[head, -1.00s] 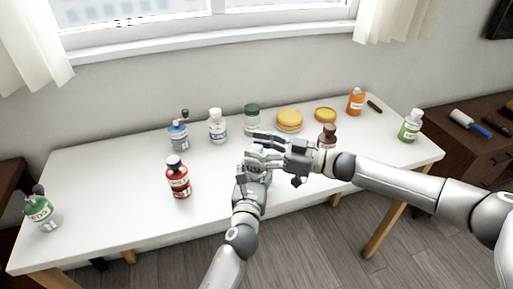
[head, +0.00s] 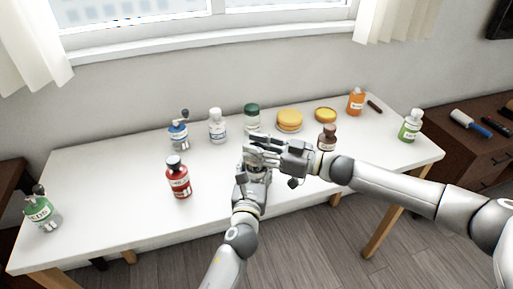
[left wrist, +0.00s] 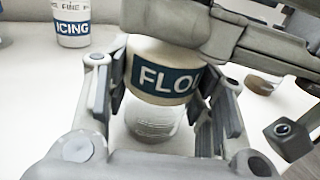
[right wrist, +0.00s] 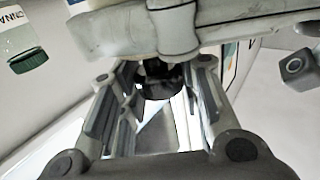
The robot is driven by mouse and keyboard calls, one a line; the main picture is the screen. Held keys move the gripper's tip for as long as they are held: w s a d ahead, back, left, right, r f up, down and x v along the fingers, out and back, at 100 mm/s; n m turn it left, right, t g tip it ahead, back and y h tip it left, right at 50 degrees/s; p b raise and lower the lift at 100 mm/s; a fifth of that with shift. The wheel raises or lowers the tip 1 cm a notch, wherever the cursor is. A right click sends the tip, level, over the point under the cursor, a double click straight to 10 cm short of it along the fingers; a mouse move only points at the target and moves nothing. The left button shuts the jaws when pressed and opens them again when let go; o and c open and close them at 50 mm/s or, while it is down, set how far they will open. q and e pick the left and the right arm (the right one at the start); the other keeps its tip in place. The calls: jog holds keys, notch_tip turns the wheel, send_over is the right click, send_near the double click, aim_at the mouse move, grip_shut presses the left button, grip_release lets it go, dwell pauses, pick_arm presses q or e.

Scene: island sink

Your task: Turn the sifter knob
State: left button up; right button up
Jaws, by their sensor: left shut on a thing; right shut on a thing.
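The flour sifter (left wrist: 166,82), a pale container with a blue FLOUR label, sits between the fingers of my left gripper (left wrist: 165,100) in the left wrist view. My left gripper (head: 252,170) is shut on it near the table's front middle. My right gripper (head: 256,150) reaches across from the right just above it. In the right wrist view a dark knob (right wrist: 158,80) sits between the right gripper's fingers (right wrist: 160,92), which are shut on it. In the head view the grippers hide most of the sifter and the knob.
A red bottle (head: 178,178) stands left of the grippers. Behind them are a white icing bottle (head: 217,127), a green-lidded jar (head: 252,118) and a yellow round container (head: 289,120). A brown bottle (head: 327,137) stands close behind my right arm.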

jog(key=shift+s+a+m+t+h, duration=0.15)
jog(key=shift+m+t+h, duration=1.05)
jog(key=shift+t, duration=0.8)
jog(key=shift+m+t, duration=0.3)
jog(key=shift+m, duration=0.2)
jog(key=o, duration=1.1)
jog(key=shift+c, duration=0.2)
jog(key=shift+d, duration=0.2)
jog(key=v, duration=1.1)
jog(key=shift+s+d, duration=0.25)
jog(key=shift+d, duration=0.1)
